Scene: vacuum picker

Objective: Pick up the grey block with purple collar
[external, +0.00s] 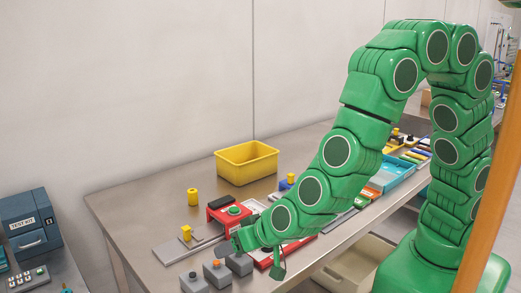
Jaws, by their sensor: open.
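Several grey blocks stand in a row near the table's front edge. The leftmost grey block (193,284) has a small dark knob on top. The middle grey block (217,276) has an orange collar. The right grey block (239,265) is nearest my gripper, and its top is partly hidden by a green finger. I cannot make out a purple collar on any of them at this size. My gripper (260,255) is open, low over the table, just right of the right block. I cannot tell whether it touches anything.
A red box with a green button (230,212) and a grey plate with a yellow block (187,233) stand behind the blocks. A yellow bin (246,164) and a yellow cylinder (193,197) are farther back. Blue trays (392,173) lie right. The table's left part is bare.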

